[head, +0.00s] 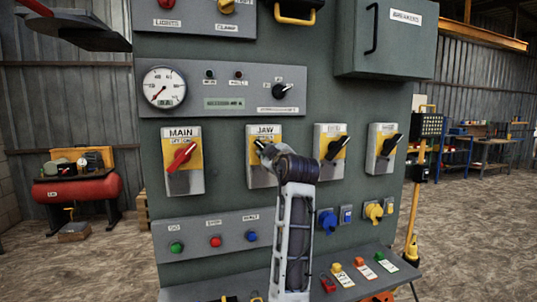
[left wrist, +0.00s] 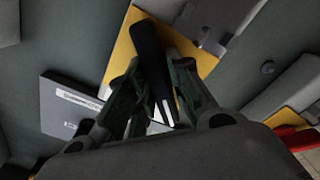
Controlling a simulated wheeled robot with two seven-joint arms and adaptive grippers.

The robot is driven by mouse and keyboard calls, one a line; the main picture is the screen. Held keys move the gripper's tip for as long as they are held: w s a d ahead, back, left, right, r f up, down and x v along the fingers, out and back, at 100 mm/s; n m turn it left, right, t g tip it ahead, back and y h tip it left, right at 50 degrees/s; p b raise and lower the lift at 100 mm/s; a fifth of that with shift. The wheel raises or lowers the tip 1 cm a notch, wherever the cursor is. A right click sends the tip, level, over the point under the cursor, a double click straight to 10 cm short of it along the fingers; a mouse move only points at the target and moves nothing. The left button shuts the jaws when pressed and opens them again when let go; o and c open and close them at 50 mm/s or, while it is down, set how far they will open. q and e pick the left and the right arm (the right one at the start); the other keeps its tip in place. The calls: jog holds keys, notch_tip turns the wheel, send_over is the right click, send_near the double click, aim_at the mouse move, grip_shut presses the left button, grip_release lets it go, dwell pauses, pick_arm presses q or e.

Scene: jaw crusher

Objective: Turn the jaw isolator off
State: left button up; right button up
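The jaw isolator (head: 254,172) is a grey box with a yellow plate under a JAW label, in the middle row of the green panel. My left arm rises in front and hides its right part and its handle in the head view. In the left wrist view its black handle (left wrist: 151,62) crosses the yellow plate (left wrist: 122,55). My left gripper (left wrist: 157,88) has its fingers on either side of this handle. Whether they press on it is not clear. In the head view my left gripper (head: 265,150) is mostly hidden by its own wrist. My right gripper is not in view.
The main isolator (head: 182,160) with a red handle is to the left. Two more isolators (head: 331,150) (head: 382,148) with black tilted handles are to the right. A gauge and rotary knob (head: 282,91) sit above. Push buttons (head: 215,241) and blue and yellow sockets (head: 328,221) are below.

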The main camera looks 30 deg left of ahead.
pick_arm(q)
jog(key=shift+o, duration=1.4)
jog(key=v, duration=0.7)
jog(key=shift+s+d, duration=0.15)
jog(key=shift+s, duration=0.05)
jog(key=shift+r, duration=0.1)
